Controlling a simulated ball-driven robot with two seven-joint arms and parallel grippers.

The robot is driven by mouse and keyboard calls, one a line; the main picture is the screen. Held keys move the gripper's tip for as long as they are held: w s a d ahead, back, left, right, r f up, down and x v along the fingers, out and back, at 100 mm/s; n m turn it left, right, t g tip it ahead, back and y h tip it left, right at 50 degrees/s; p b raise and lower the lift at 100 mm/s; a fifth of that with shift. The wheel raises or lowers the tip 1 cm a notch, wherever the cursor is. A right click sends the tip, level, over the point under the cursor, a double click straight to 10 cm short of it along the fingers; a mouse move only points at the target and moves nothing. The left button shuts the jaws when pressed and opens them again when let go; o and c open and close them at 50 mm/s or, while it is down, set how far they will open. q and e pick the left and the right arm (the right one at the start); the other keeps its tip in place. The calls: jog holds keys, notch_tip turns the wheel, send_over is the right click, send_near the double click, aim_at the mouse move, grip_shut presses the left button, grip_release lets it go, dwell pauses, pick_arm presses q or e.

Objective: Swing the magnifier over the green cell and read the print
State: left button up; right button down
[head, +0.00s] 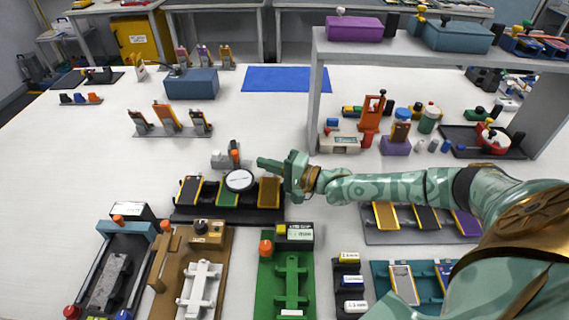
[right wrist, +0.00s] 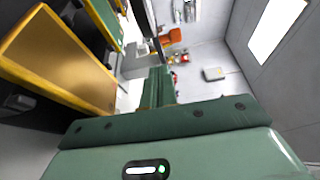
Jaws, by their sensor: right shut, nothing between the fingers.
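The magnifier's round white lens with a dark rim (head: 239,180) stands over the middle of a black tray (head: 215,215). Its stand with an orange knob (head: 235,156) is behind the tray. In the head view the lens covers the upper part of the green cell (head: 229,200); the cell's lower part shows beneath it. No print is legible. A gold cell (head: 269,192) lies right of it, and a dark yellow-edged cell (head: 190,190) left. My right gripper (head: 266,164) is shut and empty, just right of the lens, pointing left. The gold cell fills the left of the right wrist view (right wrist: 60,60).
Tan (head: 215,240) and green (head: 270,280) fixtures stand in front of the tray. A grey shelf (head: 430,55) rises at the right, behind my right arm. A rack of upright cells (head: 170,128) stands behind left.

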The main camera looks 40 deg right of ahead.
aim_at(249, 175)
jog(key=shift+s+a+r, duration=0.15)
jog(key=shift+s+a, duration=0.05)
jog(key=shift+a, duration=0.3)
jog(key=shift+s+a+r, duration=0.15)
jog(key=shift+s+a, duration=0.05)
jog(key=shift+a, duration=0.25)
jog(key=shift+a+f, duration=0.1)
jog(key=shift+a, duration=0.2)
jog(key=a+h+p, duration=0.1)
jog(key=p, duration=0.1)
jog(key=a+m+t+h+p, duration=0.1)
jog(key=a+p, duration=0.1)
jog(key=p, duration=0.1)
jog(key=shift+r, duration=0.2)
jog(key=shift+a+f, duration=0.2)
jog(key=shift+f, duration=0.05)
